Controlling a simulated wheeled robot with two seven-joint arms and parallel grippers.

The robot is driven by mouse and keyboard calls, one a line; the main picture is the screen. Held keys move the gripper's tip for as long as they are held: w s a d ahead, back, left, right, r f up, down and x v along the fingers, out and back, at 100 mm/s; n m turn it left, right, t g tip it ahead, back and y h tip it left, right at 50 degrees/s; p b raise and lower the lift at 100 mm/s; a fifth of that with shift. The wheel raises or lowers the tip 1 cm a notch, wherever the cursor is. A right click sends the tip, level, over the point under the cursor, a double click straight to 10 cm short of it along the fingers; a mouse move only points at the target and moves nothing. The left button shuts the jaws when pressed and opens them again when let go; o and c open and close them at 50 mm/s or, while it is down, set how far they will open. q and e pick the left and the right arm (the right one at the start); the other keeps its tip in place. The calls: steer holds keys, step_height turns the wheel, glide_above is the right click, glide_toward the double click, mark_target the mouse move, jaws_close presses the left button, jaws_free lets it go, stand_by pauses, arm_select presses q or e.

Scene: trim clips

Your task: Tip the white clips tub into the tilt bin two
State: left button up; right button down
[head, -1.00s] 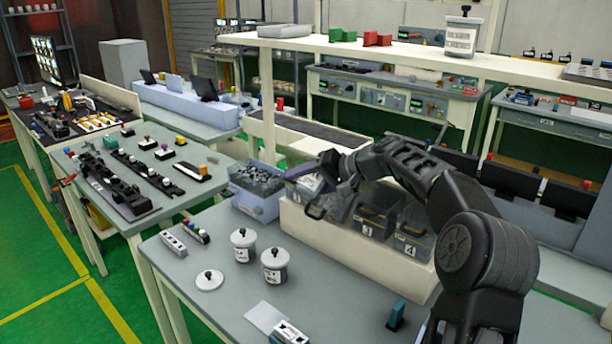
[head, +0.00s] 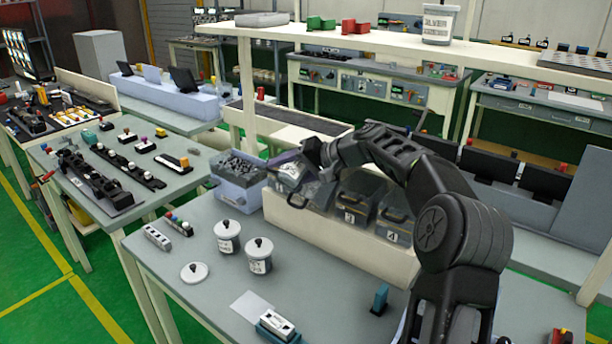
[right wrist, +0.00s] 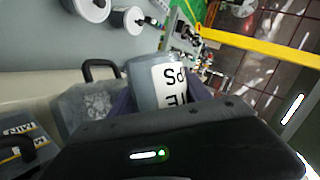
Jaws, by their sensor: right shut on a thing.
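My right gripper (head: 312,153) is shut on the white clips tub (right wrist: 165,85), a greyish tub whose partly visible label reads upside down in the right wrist view. In the head view the tub (head: 290,171) hangs tilted over the left part of the bin row, partly hidden by the gripper. The tilt bin two (right wrist: 85,108), judged by its place beside bin three, is a clear bin with a black handle and pale bits inside. It lies beside the tub in the wrist view; whether the tub's mouth is over it I cannot tell. My left gripper is not in view.
Bins three (head: 355,208) and four (head: 396,215) stand to the right in the pale rack (head: 330,235). A blue-grey box of dark pieces (head: 238,185) stands left. Two lidded tubs (head: 227,240) (head: 259,258) and a loose lid (head: 194,272) are on the table.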

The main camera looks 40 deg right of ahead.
steer(key=shift+r, duration=0.1)
stand_by(0.4)
steer(key=shift+r+p, duration=0.1)
steer(key=shift+p, duration=0.25)
stand_by(0.5)
steer(key=shift+r+m+y+p, duration=0.1)
steer(key=shift+m+y+p, duration=0.2)
steer(key=shift+m+p, duration=0.1)
stand_by(0.4)
steer(key=shift+r+y+p, duration=0.15)
steer(key=shift+y+p, duration=0.15)
steer(key=shift+p, duration=0.05)
stand_by(0.6)
steer(key=shift+r+m+p, duration=0.1)
steer(key=shift+m+p, duration=0.2)
steer(key=shift+p, duration=0.05)
stand_by(0.5)
